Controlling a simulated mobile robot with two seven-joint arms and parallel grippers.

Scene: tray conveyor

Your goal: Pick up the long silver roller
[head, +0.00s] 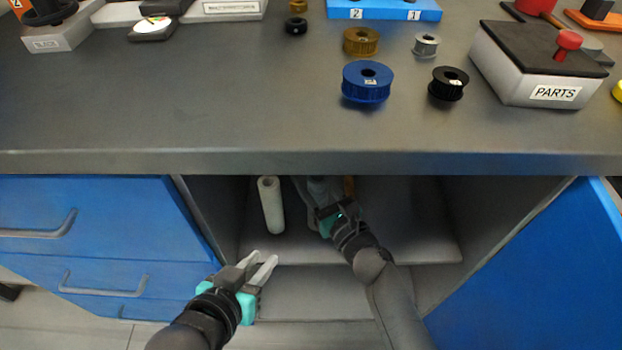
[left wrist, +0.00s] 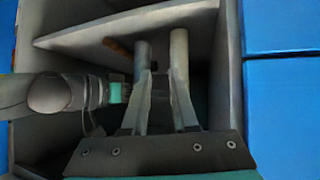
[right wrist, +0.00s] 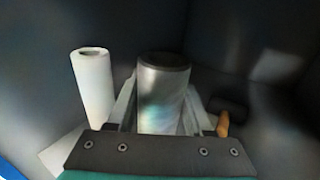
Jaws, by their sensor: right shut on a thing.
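The long silver roller (right wrist: 163,98) stands upright inside the open cabinet, between the fingers of my right gripper (head: 328,210). It shows partly in the head view (head: 318,188), its upper part hidden by the worktop edge. My right gripper is shut on it. My left gripper (head: 262,261) is open and empty in front of the cabinet opening. In the left wrist view, the silver roller (left wrist: 142,54) shows beyond the left fingers.
A white roller (head: 271,205) stands upright to the left of the silver one. An orange-handled tool (right wrist: 222,123) lies to its right. The worktop edge (head: 300,162) overhangs the cabinet. Blue drawers (head: 90,220) are at left, an open blue door (head: 560,270) at right. The shelf's right side is clear.

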